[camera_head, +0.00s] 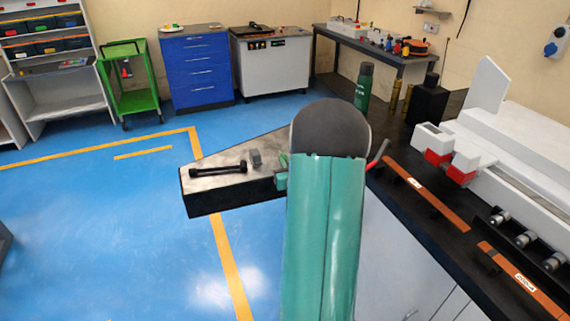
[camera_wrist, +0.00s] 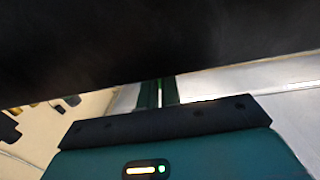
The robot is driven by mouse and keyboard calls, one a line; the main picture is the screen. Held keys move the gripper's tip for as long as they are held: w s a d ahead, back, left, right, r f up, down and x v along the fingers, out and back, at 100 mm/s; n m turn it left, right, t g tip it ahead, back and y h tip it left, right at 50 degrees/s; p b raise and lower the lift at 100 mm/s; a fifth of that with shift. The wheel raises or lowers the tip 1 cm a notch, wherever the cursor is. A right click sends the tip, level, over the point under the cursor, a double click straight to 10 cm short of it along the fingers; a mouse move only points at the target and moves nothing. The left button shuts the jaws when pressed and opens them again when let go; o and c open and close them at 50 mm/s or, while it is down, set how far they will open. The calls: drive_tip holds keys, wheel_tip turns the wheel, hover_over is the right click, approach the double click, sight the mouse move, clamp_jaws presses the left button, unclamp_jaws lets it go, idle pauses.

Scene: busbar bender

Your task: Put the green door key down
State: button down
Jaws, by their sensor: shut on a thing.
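My gripper (camera_wrist: 159,93) shows in the wrist view as two narrow dark green upright parts close together, with a thin light slit between them. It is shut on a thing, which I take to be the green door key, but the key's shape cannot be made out. In the head view my teal arm hides most of the gripper. A small green piece (camera_head: 282,178) shows at the arm's left edge, by the grey bench top; I cannot tell whether it is key or gripper. A large dark surface fills the top of the wrist view, very near the camera.
A black-handled tool (camera_head: 218,169) and a grey hammer-like head (camera_head: 255,158) lie on the grey bench top (camera_head: 205,181). Right of my arm, a dark worktop holds copper bars (camera_head: 428,193), a white machine (camera_head: 520,150) and a green bottle (camera_head: 364,88). Blue floor is clear at left.

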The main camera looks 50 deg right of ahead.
drive_tip(key=shift+f, duration=0.25)
drive_tip(key=shift+f, duration=0.2)
drive_tip(key=c, duration=1.6)
unclamp_jaws()
